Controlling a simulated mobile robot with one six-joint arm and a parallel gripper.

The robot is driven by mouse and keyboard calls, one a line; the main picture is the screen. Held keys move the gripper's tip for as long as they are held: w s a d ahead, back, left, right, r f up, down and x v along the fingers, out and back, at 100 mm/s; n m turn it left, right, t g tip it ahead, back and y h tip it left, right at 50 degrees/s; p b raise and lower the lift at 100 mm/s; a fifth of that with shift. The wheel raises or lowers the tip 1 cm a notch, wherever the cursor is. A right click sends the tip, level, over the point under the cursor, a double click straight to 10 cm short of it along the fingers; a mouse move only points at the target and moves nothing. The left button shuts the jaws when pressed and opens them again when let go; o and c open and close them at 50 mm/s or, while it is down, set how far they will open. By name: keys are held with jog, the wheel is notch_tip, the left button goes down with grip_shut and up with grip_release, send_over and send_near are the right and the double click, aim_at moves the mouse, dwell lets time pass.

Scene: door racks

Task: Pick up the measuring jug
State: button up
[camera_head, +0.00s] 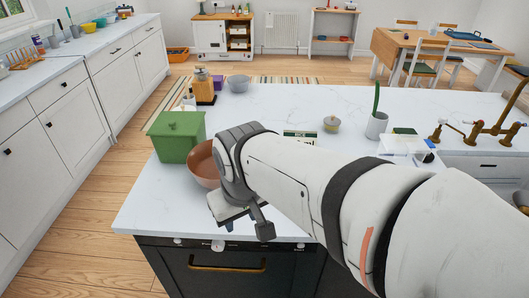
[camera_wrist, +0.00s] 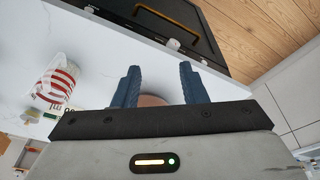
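A pale jug with red bands (camera_wrist: 60,82), which looks like the measuring jug, lies in the left part of the wrist view, on the white counter. I cannot make it out in the head view, where my arm covers part of the counter. My gripper (camera_wrist: 160,85) is open, its two dark blue fingers wide apart, with the jug off to their left and not between them. In the head view my gripper's fingers are mostly hidden, above the counter's front edge. A brown bowl (camera_head: 202,166) is beside my wrist and shows partly behind the fingers in the wrist view (camera_wrist: 153,100).
A green box (camera_head: 178,137) stands left of the bowl. Farther back are an amber bottle (camera_head: 204,87), a grey bowl (camera_head: 238,83), a lidded pot (camera_head: 332,124) and a potted cactus (camera_head: 376,122). A brass tap (camera_head: 490,125) stands at the right. The counter's back middle is clear.

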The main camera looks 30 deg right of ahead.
jog(key=w+d+f+n+g+h+b, duration=0.1)
jog(key=d+f+n+g+h+b, duration=0.1)
jog(key=d+f+n+g+h, duration=0.1)
jog(key=w+d+f+n+g+h+b, duration=0.2)
jog(key=d+f+n+g+h, duration=0.1)
jog(key=d+f+h, duration=0.1)
jog(key=w+d+f+n+g+h+b, duration=0.2)
jog(key=d+f+n+g+h, duration=0.1)
jog(key=d, duration=0.4)
jog(key=shift+d+f+h, duration=0.25)
jog(key=shift+f+h, duration=0.35)
jog(key=shift+f, duration=0.4)
jog(key=w+f+n+h, duration=0.1)
jog(key=w, duration=0.1)
jog(key=w+d+n+h+b, duration=0.1)
jog(key=n+h, duration=0.1)
jog(key=w+d+f+n+h, duration=0.1)
jog(key=w+h, duration=0.1)
jog(key=shift+w+d+f+n+b, duration=0.15)
jog(key=shift+w+f+n+b, duration=0.15)
jog(key=shift+f, duration=0.05)
jog(key=p+x, duration=0.1)
jog(key=x, duration=0.6)
jog(key=shift+s+d+r, duration=0.1)
jog(key=shift+s+d, duration=0.15)
jog(key=shift+s, duration=0.05)
jog(key=shift+c, duration=0.3)
grip_shut()
